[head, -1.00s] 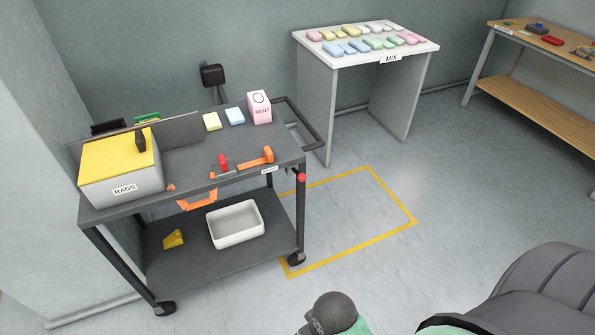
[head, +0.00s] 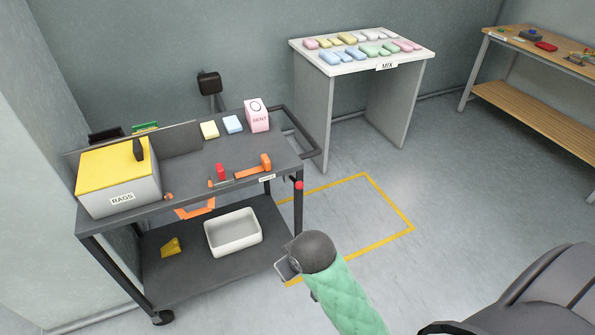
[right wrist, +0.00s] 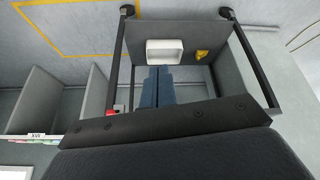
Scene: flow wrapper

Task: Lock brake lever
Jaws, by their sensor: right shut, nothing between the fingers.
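The dark cart (head: 255,188) stands at left. A red knob (head: 299,186) sits at the top of its front right leg; it may be the brake lever. The right wrist view shows a red part (right wrist: 117,108) on the cart frame, left of my fingers. My right gripper (right wrist: 161,70) is shut and empty, its two blue-grey fingers side by side, pointing towards the lower shelf. In the head view my right arm reaches up from the bottom, its dark end below the red knob and apart from it, hiding the cart's front right wheel. My left gripper is not in view.
On the cart top are a RAGS box (head: 126,199), a pink box (head: 256,116) and an orange-handled tool (head: 254,168). The lower shelf holds a white bin (head: 233,250) and a yellow wedge (head: 171,247). A yellow floor outline (head: 395,206) lies right of the cart, with clear floor inside.

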